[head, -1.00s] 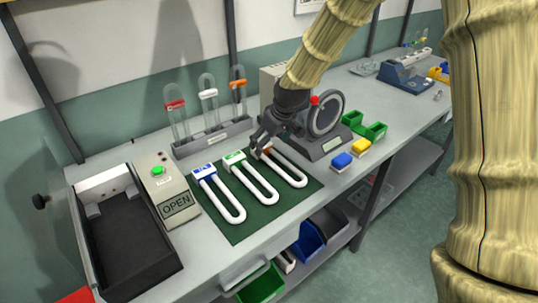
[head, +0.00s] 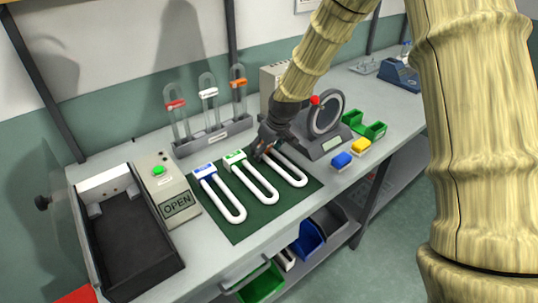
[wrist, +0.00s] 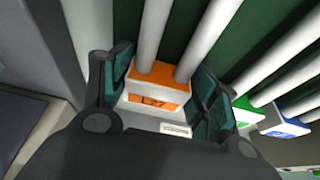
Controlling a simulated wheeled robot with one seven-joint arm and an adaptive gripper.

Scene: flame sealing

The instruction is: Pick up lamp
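The orange-capped lamp (wrist: 157,83), a white U-shaped tube with a label on its cap, lies on the green mat (head: 244,230). My gripper (head: 264,154) is low over its cap end, which it partly hides in the head view. In the wrist view, my gripper (wrist: 164,85) is open, with one finger on each side of the orange cap. The gaps beside the cap are small. The blue-capped lamp (head: 228,200) and the green-capped lamp (head: 260,182) lie parallel on the mat; their caps also show at the right in the wrist view.
A rack (head: 212,138) with three upright clear tubes stands behind the mat. A black-lined open box (head: 128,240) and a panel marked OPEN (head: 176,203) are at left.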

